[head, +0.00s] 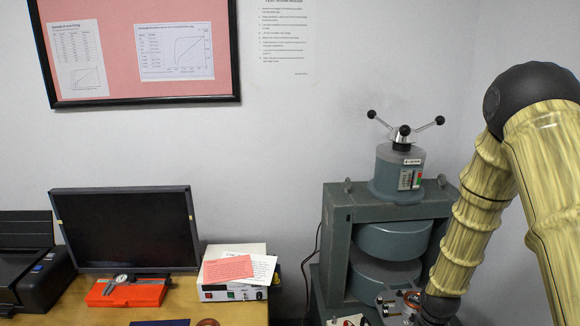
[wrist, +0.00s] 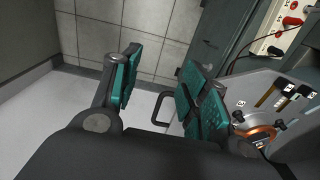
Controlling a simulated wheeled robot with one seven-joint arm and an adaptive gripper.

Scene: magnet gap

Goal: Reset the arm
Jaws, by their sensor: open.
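My arm, with a pale yellow ringed pattern, comes in from the right in the head view and bends down beside the green-grey electromagnet (head: 338,240). Its dark wrist end is low at the bottom edge, and the fingers are not clear there. In the wrist view my gripper (wrist: 160,70) is open, with teal pads spread apart and nothing between them. A grey surface (wrist: 225,85) with a copper-coloured ring (wrist: 257,134) and small tools lies to the right of the fingers.
A desk carries a monitor (head: 128,230), an orange case (head: 128,293), a white instrument box (head: 222,292) with papers, and a black printer (head: 28,265). A dark handle (wrist: 162,106) and tiled surface (wrist: 125,45) show beyond the fingers. A knobbed panel (wrist: 285,22) is at upper right.

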